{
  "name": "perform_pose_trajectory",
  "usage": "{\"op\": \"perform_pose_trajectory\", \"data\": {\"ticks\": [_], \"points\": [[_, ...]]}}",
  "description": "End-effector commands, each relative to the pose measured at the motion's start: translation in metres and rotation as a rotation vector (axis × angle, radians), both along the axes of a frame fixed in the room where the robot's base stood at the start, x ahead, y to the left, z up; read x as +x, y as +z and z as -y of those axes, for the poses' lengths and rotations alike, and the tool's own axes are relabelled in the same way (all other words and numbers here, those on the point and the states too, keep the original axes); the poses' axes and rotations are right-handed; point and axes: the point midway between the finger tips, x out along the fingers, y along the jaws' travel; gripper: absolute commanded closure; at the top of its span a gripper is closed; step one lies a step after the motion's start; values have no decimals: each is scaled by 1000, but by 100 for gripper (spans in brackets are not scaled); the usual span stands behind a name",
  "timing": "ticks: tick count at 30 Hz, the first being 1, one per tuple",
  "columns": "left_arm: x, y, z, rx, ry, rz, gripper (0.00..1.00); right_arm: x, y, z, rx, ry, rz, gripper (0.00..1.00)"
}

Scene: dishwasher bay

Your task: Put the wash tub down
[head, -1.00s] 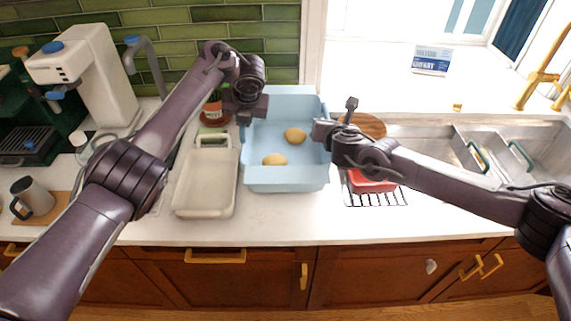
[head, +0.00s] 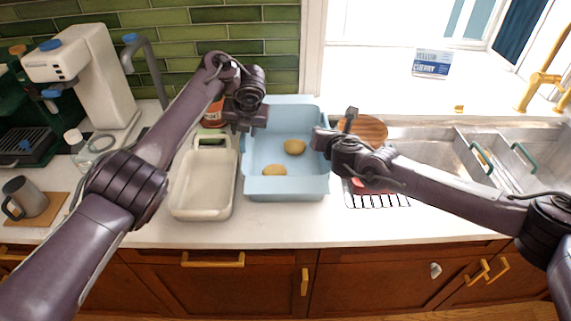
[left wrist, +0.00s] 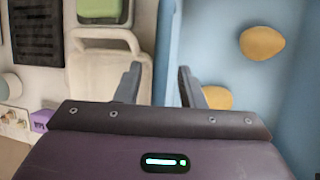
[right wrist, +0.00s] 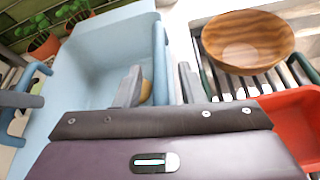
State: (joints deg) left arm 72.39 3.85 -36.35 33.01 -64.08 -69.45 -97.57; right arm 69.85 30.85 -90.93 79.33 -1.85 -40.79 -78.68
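The light blue wash tub (head: 286,189) is level between my two arms, with two yellowish potato-like lumps (head: 294,147) (head: 274,171) inside. The finger contact is hidden. I cannot tell whether the tub's bottom touches the counter.
A cream baking dish (head: 203,213) stands close left of the tub. A red container (right wrist: 297,120) on a rack (head: 385,201) and a wooden bowl (right wrist: 247,40) are close right. A potted plant (head: 213,112) is behind left. The white counter (head: 290,228) is clear in front.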

Motion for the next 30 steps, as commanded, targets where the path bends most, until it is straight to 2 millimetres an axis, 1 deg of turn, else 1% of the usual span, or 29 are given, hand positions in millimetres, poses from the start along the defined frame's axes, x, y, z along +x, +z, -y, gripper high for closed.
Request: {"op": "perform_pose_trajectory", "data": {"ticks": [5, 11, 12, 17, 21, 27, 30], "points": [[-4, 13, 4, -2, -1, 2, 64, 0, -1, 0, -1, 0, -1, 64], [-18, 49, 12, -2, -3, 7, 64, 0, -1, 0, -1, 0, -2, 64], [-21, 49, 14, -5, -2, 0, 64, 0, -1, 0, -1, 0, -2, 64], [-27, 65, 17, -6, -2, 0, 64, 0, -1, 0, -1, 0, -2, 64], [-30, 76, 23, -6, -9, 9, 64, 0, -1, 0, -1, 0, -2, 64], [-37, 87, 22, -5, -2, 0, 64, 0, -1, 0, -1, 0, -2, 64], [-40, 98, 26, -5, -5, 7, 64, 0, -1, 0, -1, 0, -2, 64]]}}
